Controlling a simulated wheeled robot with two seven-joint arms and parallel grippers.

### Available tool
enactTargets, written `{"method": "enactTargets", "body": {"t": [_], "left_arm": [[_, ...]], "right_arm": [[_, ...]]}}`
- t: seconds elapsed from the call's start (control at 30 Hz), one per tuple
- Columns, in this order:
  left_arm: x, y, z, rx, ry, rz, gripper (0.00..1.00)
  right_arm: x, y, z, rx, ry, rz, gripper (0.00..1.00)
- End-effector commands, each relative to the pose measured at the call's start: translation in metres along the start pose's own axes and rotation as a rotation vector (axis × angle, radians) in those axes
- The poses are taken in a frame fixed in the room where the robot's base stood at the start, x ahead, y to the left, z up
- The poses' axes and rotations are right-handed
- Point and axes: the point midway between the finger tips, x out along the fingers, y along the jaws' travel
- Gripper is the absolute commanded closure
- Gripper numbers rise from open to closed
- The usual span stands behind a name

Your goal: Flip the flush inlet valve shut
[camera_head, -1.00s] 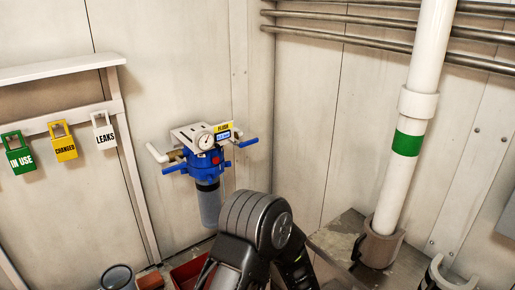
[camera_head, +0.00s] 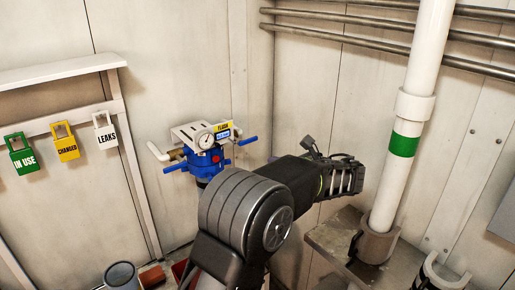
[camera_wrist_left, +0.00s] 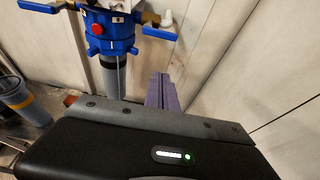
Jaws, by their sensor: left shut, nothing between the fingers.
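In the left wrist view the unit (camera_wrist_left: 108,35) shows a lever at right (camera_wrist_left: 160,33) and at left (camera_wrist_left: 38,7). My left gripper (camera_head: 352,180) is right of the unit, apart from both levers. Its fingers (camera_wrist_left: 161,90) are shut and empty. My right gripper is out of view.
A white pipe (camera_head: 415,100) with a green band stands at right, in a holder on a ledge (camera_head: 332,240). Tags (camera_head: 66,147) hang at left. A grey bucket (camera_head: 121,275) and red box (camera_head: 152,277) are below. Wall right of the unit is clear.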

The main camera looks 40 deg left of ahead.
Motion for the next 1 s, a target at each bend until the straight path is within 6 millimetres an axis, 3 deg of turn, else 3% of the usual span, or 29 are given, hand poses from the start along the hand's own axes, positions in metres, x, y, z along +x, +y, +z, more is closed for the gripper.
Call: {"method": "enactTargets", "body": {"t": [0.17,0.33,0.73,1.0], "left_arm": [[0.005,0.000,0.000,0.000,0.001,0.002,1.00],[0.023,0.001,0.000,0.000,0.002,0.004,1.00],[0.100,0.001,0.001,0.000,0.002,0.004,1.00],[0.088,0.000,0.033,-0.001,0.003,-0.001,1.00]], "right_arm": [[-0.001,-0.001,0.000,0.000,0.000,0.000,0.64],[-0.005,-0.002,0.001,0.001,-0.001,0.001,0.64],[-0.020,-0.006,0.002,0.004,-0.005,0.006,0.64],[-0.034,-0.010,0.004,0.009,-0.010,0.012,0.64]]}}
